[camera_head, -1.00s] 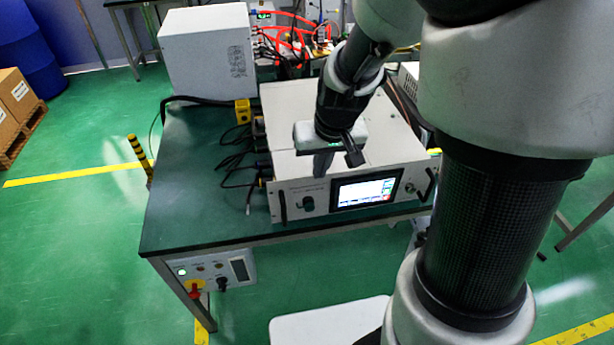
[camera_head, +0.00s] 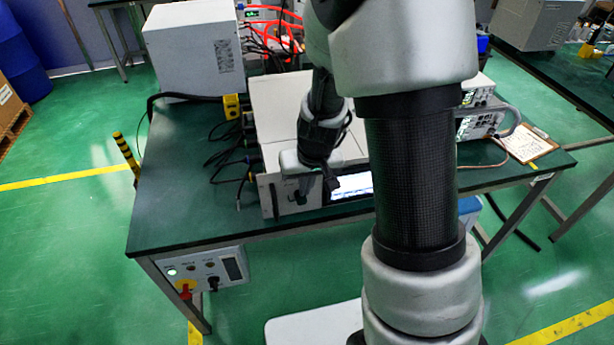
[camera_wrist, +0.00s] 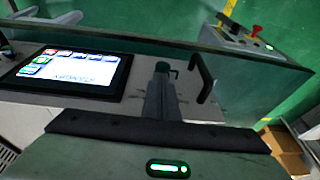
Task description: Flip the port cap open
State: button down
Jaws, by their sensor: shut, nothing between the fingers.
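The generator (camera_head: 268,104) is a pale box on the green table. Its front panel has a lit touchscreen (camera_head: 350,186), which also shows in the wrist view (camera_wrist: 70,72). My gripper (camera_head: 301,192) is in front of the panel, left of the screen. In the wrist view my gripper (camera_wrist: 161,68) has its fingers together and empty, pointing at the panel between the screen and a black handle (camera_wrist: 204,78). A small dark part shows right at the fingertips; I cannot tell whether it is a knob or the port cap, or whether they touch. The fingers hide part of this area.
A white box (camera_head: 192,50) and dark cables stand behind and left of the generator. A control box (camera_head: 205,272) with a red-yellow switch hangs under the table's front edge. Instruments (camera_head: 480,118) and a clipboard (camera_head: 527,143) lie at the right. The floor in front is clear.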

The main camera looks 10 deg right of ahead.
jog(key=shift+a+f, duration=0.1)
jog(key=shift+f, duration=0.65)
jog(key=shift+f, duration=0.1)
jog(key=shift+d+f+b, duration=0.25)
jog(key=shift+d+b, duration=0.05)
jog(key=shift+b, duration=0.55)
jog(key=shift+r, duration=0.1)
jog(key=shift+r+p, duration=0.15)
jog(key=shift+p, duration=0.15)
jog(key=shift+r+p, duration=0.5)
jog(key=shift+r, duration=0.2)
